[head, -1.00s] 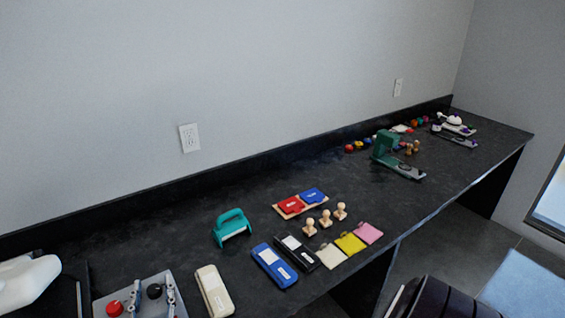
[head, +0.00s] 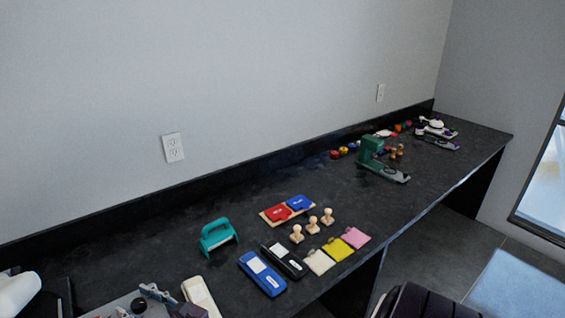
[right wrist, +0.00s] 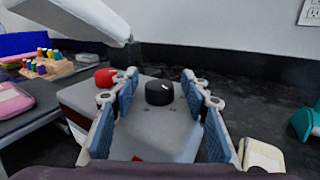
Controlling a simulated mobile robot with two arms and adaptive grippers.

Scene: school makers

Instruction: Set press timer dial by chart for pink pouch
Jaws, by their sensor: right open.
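The black timer dial (right wrist: 159,93) is a round knob with a small white mark, on the grey press base (right wrist: 160,130). In the head view the dial (head: 138,305) shows at the bottom left edge. My right gripper (right wrist: 160,80) is open. In its wrist view, its blue-padded fingers stand on either side of the dial with gaps; I cannot tell whether they reach its height. In the head view the right gripper (head: 152,295) is partly cut off. The pink pouch (head: 354,237) lies flat beside the yellow pouch (head: 338,249). No readable chart shows. My left gripper is not in view.
A red knob (right wrist: 105,77) sits left of the dial, under a raised white press part (right wrist: 75,15). A cream case (head: 201,296), blue case (head: 262,273) and teal punch (head: 217,236) are to the right. Wooden stamps (head: 312,224) stand near the pouches.

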